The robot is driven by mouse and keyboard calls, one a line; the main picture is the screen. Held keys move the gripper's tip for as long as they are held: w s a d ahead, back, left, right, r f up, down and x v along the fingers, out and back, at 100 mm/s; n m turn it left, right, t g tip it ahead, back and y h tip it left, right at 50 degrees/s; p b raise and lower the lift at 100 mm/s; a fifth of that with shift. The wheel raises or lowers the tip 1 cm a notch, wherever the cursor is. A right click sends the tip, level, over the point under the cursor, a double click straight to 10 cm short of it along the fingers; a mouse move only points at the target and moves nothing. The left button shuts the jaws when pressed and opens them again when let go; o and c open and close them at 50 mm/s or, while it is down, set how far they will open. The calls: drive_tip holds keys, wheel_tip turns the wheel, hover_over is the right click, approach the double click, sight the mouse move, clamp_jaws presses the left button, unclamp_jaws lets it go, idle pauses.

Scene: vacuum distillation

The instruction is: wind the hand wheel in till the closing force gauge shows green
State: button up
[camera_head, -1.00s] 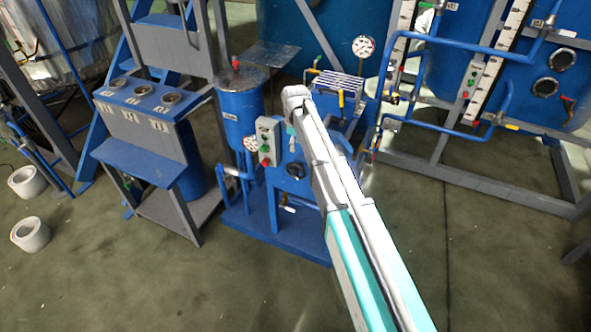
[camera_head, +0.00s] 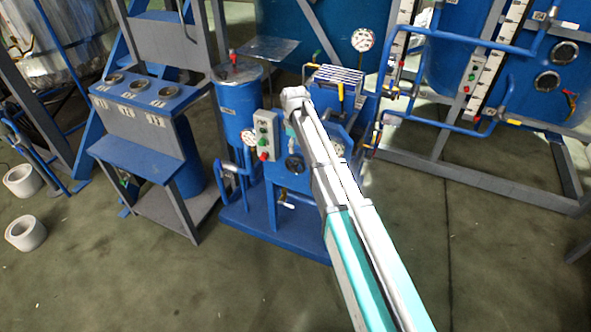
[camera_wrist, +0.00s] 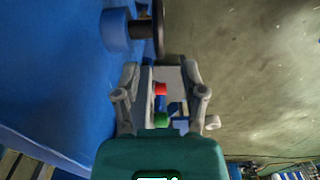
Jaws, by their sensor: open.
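A black round hand wheel (camera_head: 295,167) sits on the front of the blue machine, beside my arm in the head view. In the wrist view a dark wheel rim (camera_wrist: 158,28) shows edge-on at the top, next to a blue cylindrical part (camera_wrist: 115,29). My gripper (camera_wrist: 158,72) is open and empty, with the wheel rim beyond its fingertips and apart from them. My arm hides the gripper in the head view. A small white dial gauge (camera_head: 249,138) sits left of the control box; its reading is too small to tell, and I cannot tell whether it is the closing force gauge.
A grey control box (camera_head: 265,135) with red and green buttons stands left of my arm; such buttons show between my fingers (camera_wrist: 161,89). Another dial (camera_head: 362,40) is behind. A blue gauge bench (camera_head: 137,150) stands left. The front floor is clear.

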sight(295, 165)
drive_tip(key=shift+f+b, duration=4.7)
drive_tip(key=shift+f, duration=0.3)
clamp_jaws()
